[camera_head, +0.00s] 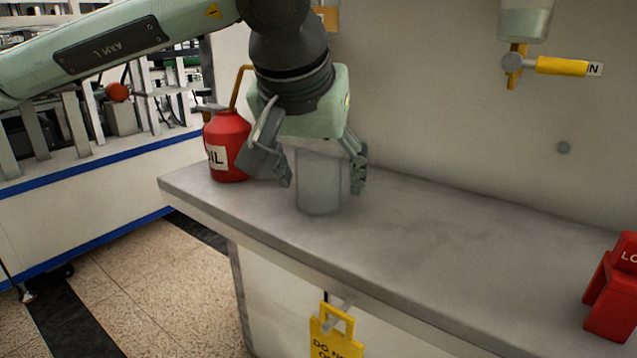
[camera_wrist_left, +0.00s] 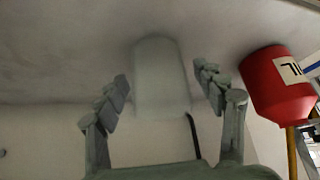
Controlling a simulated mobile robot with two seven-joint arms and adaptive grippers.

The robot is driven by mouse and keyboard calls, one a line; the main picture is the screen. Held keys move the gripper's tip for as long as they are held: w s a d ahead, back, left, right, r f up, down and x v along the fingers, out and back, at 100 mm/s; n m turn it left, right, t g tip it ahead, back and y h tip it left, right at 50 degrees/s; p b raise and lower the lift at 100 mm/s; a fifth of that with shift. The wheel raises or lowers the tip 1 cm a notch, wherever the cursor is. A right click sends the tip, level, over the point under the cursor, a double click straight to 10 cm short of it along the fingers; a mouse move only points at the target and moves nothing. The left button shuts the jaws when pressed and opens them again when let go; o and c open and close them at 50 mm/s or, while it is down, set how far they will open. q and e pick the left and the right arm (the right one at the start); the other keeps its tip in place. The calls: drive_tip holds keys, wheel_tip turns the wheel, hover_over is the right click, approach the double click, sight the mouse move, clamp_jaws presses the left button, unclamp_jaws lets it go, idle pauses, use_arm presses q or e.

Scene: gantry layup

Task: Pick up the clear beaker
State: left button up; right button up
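The clear beaker (camera_head: 318,184) stands upright on the grey counter (camera_head: 420,232), near its left end. My left gripper (camera_head: 322,178) is above and around it, with one finger on each side of the beaker. In the left wrist view the beaker (camera_wrist_left: 160,80) lies between the two spread fingertips of the left gripper (camera_wrist_left: 162,92), with a gap visible on both sides. The left gripper is open. The beaker's top is partly hidden behind the gripper in the head view. My right gripper does not show.
A red oil can (camera_head: 228,148) stands close to the left of the gripper; it also shows in the left wrist view (camera_wrist_left: 276,88). A red lockout box (camera_head: 612,290) is at the right. A yellow tag (camera_head: 335,335) hangs at the front. The counter between is clear.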

use_arm(q)
drive_tip(key=c, duration=1)
drive_tip(key=shift+r, duration=0.15)
